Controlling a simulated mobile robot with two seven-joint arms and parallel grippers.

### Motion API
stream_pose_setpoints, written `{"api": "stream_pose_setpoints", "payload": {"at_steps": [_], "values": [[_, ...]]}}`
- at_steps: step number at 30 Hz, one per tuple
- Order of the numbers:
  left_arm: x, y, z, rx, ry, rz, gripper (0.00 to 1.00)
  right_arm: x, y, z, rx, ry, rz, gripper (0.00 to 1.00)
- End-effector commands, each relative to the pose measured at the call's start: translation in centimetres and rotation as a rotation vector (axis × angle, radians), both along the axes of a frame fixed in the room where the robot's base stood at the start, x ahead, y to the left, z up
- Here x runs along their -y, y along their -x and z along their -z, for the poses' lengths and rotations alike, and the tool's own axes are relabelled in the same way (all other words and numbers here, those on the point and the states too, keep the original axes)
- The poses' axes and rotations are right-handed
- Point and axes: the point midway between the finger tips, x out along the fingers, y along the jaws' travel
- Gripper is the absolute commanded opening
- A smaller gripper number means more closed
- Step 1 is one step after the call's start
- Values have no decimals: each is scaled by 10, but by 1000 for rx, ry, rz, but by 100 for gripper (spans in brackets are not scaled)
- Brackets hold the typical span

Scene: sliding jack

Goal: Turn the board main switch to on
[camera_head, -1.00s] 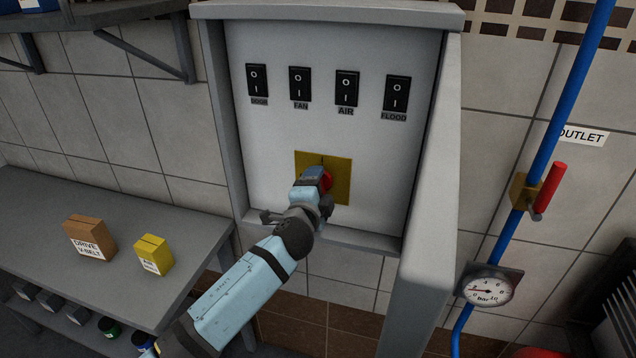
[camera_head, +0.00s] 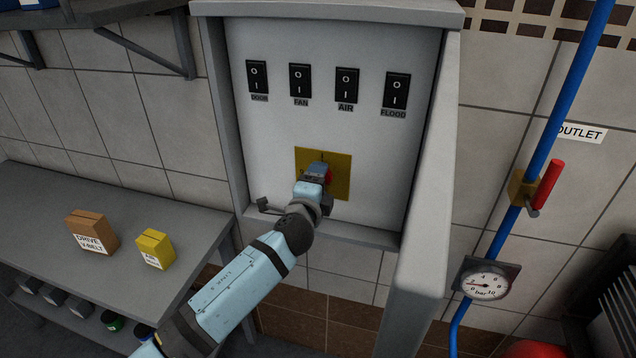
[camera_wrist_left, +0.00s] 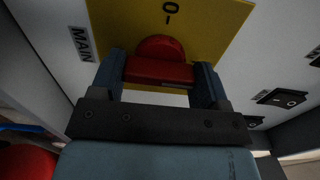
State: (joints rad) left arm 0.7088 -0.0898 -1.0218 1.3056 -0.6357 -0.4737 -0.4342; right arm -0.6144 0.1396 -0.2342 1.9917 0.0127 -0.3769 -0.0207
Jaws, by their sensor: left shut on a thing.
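The main switch is a red rotary handle on a yellow plate (camera_head: 340,188) low on the board's white panel. In the head view my left gripper (camera_head: 322,172) covers most of it, and only a bit of red (camera_head: 330,176) shows at its right. In the left wrist view the red handle (camera_wrist_left: 160,71) sits between the two fingers of my left gripper (camera_wrist_left: 160,80), which is shut on it. A "0" mark shows on the yellow plate (camera_wrist_left: 215,25), and the label MAIN (camera_wrist_left: 81,44) is beside it. My right gripper is not in view.
Several black rocker switches, labelled DOOR, FAN, AIR (camera_head: 346,86) and FLOOD (camera_head: 396,91), sit above. The cabinet's side walls and open grey door (camera_head: 425,200) flank the panel. A bench (camera_head: 60,205) with two boxes is at left, a blue pipe (camera_head: 560,110) with gauge (camera_head: 485,280) at right.

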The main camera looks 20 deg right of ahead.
Motion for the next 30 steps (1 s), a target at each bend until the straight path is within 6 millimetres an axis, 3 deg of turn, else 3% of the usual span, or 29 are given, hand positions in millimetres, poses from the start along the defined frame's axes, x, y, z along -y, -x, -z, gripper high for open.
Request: {"api": "stream_pose_setpoints", "payload": {"at_steps": [1,3,4,16,30], "values": [[0,0,1,2,-2,0,76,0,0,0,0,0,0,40],[0,0,1,1,-2,0,92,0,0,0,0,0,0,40],[0,0,1,1,-2,0,95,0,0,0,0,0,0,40],[-6,8,1,1,0,1,95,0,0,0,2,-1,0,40],[-61,90,2,0,0,1,95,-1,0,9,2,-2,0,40]]}}
